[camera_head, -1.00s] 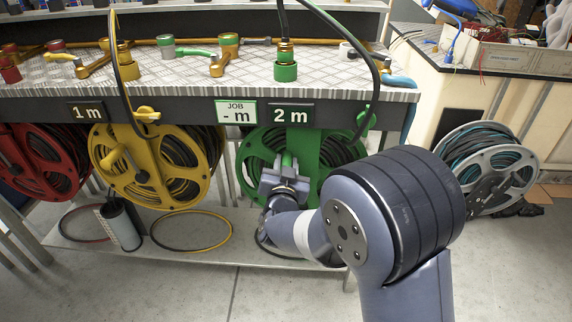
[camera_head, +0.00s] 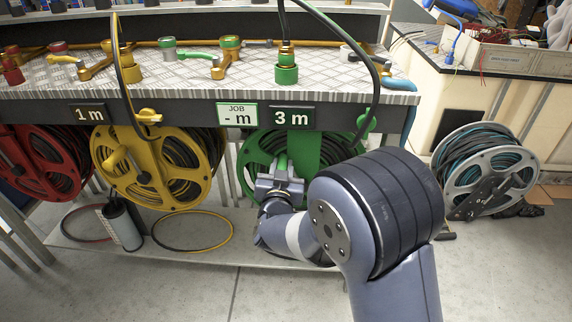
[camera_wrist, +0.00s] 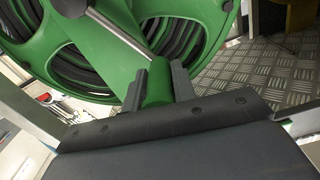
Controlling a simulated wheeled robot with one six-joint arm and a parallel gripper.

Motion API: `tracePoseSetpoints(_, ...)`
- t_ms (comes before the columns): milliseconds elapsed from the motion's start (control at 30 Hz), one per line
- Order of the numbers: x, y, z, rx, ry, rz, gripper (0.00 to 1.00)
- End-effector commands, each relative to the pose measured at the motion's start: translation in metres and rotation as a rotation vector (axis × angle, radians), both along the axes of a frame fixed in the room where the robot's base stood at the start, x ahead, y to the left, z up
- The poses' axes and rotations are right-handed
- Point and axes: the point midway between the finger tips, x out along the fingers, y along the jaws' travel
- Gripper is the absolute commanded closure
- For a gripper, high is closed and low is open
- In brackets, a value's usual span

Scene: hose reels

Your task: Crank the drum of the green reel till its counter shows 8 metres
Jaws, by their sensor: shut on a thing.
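The green reel (camera_head: 258,150) hangs under the bench, partly hidden by my arm. Its counter (camera_head: 291,117) reads 3 m. A JOB plate (camera_head: 237,115) beside it reads "- m". In the wrist view the green drum (camera_wrist: 95,35) shows with dark hose behind its openings. A metal crank arm (camera_wrist: 118,35) runs across it to a green handle (camera_wrist: 157,85). My gripper (camera_wrist: 158,78) is shut on that handle, one finger on each side. In the head view my gripper (camera_head: 280,180) is at the lower front of the reel.
A yellow reel (camera_head: 150,178) with a counter (camera_head: 89,115) reading 1 m hangs to the left, and a red reel (camera_head: 35,165) beyond it. A grey reel (camera_head: 480,170) with teal hose stands at the right. The lower shelf (camera_head: 150,255) holds a cylinder (camera_head: 122,227) and hose rings.

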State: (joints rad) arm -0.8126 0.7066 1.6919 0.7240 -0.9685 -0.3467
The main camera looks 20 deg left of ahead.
Motion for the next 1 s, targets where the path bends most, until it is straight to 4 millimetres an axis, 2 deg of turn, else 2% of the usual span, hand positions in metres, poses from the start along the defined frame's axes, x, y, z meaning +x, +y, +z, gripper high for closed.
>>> tracePoseSetpoints(200,-0.005,0.019,-0.010,-0.174,-0.039,0.003,1.00)
tracePoseSetpoints(500,-0.011,0.043,-0.036,-0.452,-0.106,0.004,1.00)
tracePoseSetpoints(800,-0.014,0.056,-0.063,-0.693,-0.166,0.004,1.00)
tracePoseSetpoints(1000,-0.015,0.061,-0.076,-0.777,-0.186,0.004,1.00)
